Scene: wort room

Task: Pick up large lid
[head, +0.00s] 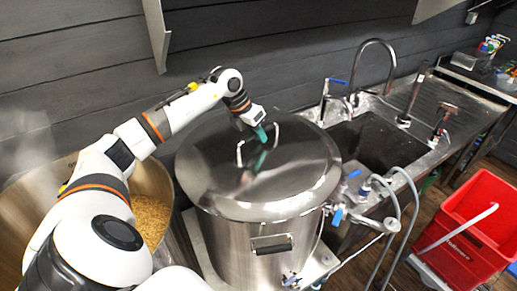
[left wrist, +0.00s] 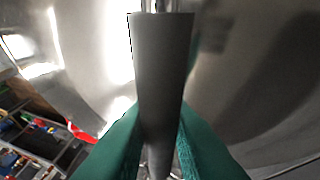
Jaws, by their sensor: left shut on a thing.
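The large lid (head: 205,165) is a shiny, domed steel cover on a big steel kettle (head: 230,250), in the middle of the head view. It appears to sit level on the kettle's rim. A loop handle (head: 240,151) stands up from its top. My left gripper (head: 262,134) reaches over from the left and is at this handle. In the left wrist view the grey handle bar (left wrist: 160,70) runs between the green fingers (left wrist: 150,150), which are shut on it. The lid's shiny surface (left wrist: 250,90) lies behind. My right gripper is not in view.
A kettle with grain (head: 150,218) stands at the left. A sink (head: 375,145) with a tall tap (head: 375,42) is to the right. Valves and hoses (head: 408,185) stand close to the kettle's right side. A red crate (head: 470,225) is at far right.

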